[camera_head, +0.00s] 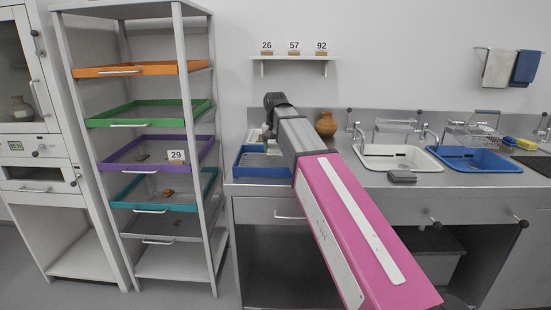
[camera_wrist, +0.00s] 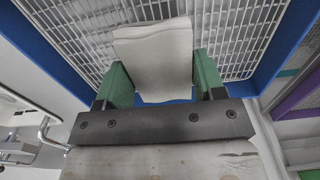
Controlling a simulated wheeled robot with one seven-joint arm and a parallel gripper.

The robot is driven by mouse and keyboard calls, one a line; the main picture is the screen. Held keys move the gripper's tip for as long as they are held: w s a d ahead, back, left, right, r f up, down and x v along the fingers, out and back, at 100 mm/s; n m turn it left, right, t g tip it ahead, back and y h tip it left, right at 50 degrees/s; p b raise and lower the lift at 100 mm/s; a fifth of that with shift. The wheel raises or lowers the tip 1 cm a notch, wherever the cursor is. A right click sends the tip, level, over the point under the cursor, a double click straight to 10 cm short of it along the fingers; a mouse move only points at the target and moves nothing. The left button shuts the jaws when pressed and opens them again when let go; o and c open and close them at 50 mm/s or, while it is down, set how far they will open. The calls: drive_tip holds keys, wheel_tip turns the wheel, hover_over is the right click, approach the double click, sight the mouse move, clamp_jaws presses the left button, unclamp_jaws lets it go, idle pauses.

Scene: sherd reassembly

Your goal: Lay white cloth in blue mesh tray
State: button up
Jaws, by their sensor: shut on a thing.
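The white cloth (camera_wrist: 153,48) is a pale folded piece between the green fingers of my gripper (camera_wrist: 161,68) in the wrist view. My gripper is shut on it. The blue mesh tray (camera_wrist: 262,72) lies behind the cloth in that view, with a white wire grid and blue rim. I cannot tell whether the cloth touches the grid. In the head view the blue tray (camera_head: 262,172) stands at the left end of the grey counter. My arm covers its right part, and the fingers and held cloth are not clear there.
A rack with orange (camera_head: 130,71), green, purple and teal trays stands left of the counter. A brown pot (camera_head: 326,124) stands behind my arm. White (camera_head: 400,158) and blue (camera_head: 475,160) basins are to the right. Another white cloth (camera_head: 498,67) hangs on the wall rail.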

sight(276, 163)
drive_tip(key=shift+w+d+f, duration=0.1)
drive_tip(key=shift+f, duration=1.95)
drive_tip(key=shift+f, duration=0.2)
drive_tip(key=o, duration=1)
drive_tip(key=shift+r, duration=0.15)
wheel_tip(276, 163, up, 12)
drive_tip(key=shift+f, duration=0.2)
drive_tip(key=shift+r, duration=0.25)
